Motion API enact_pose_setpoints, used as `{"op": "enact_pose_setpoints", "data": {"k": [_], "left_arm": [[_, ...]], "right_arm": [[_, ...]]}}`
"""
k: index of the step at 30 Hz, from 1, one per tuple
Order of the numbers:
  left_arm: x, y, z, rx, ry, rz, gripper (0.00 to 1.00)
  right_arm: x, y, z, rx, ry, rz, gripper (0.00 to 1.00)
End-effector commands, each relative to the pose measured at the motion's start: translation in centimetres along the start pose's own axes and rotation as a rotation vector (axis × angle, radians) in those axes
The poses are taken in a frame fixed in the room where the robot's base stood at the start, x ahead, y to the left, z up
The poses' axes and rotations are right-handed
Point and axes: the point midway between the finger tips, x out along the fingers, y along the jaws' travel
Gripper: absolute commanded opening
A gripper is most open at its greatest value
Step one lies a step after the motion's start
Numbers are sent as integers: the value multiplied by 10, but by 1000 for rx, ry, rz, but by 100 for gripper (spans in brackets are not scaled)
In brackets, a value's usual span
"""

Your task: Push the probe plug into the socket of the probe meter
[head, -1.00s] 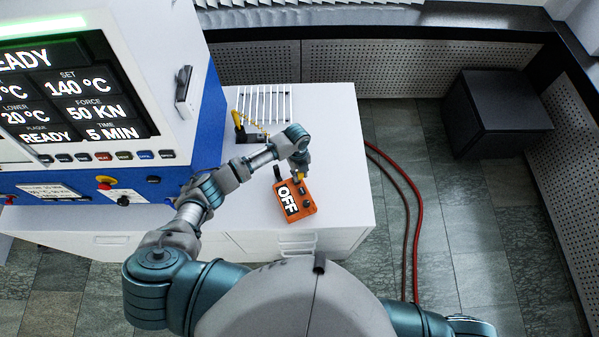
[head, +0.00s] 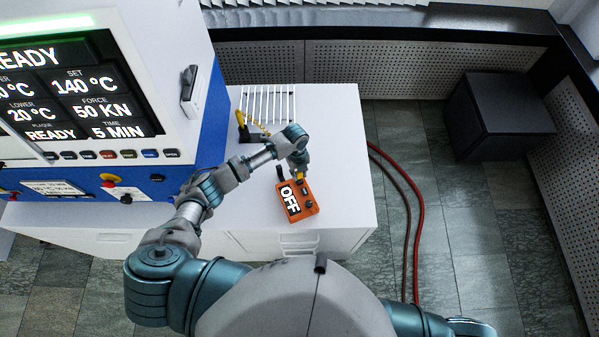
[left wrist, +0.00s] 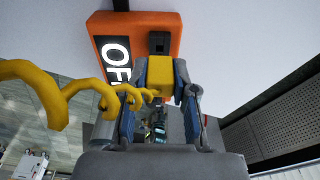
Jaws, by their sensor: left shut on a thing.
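The orange probe meter (head: 310,208) lies on the white cabinet top, its display reading OFF; it also shows in the left wrist view (left wrist: 175,22). My left gripper (head: 299,170) is at the meter's far end. In the left wrist view its fingers (left wrist: 160,85) are shut on the yellow probe plug (left wrist: 160,72). A dark square part (left wrist: 159,42) shows on the meter straight ahead of the plug. I cannot tell whether it is the socket opening or whether the plug is inside it. A yellow coiled cable (left wrist: 40,85) crosses the left wrist view. My right gripper is out of view.
A black stand with a yellow handle (head: 242,122) and a white slatted rack (head: 268,103) are behind the gripper on the cabinet top (head: 335,140). The press (head: 150,60) stands at left. Red hoses (head: 415,200) run along the floor at right.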

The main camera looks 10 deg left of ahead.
Motion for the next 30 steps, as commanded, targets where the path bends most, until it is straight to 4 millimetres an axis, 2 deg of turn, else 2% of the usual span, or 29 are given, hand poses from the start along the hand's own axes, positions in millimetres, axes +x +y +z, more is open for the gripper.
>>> {"op": "enact_pose_setpoints", "data": {"k": [7, 16, 22, 30], "left_arm": [[4, 0, 1, 0, 0, 0, 0], [12, 0, 1, 0, 0, 0, 0], [8, 0, 1, 0, 0, 0, 0], [3, 0, 0, 0, 0, 0, 0]], "right_arm": [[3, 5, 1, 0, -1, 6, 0], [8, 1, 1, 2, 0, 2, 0], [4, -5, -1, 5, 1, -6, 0], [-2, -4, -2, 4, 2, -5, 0]]}}
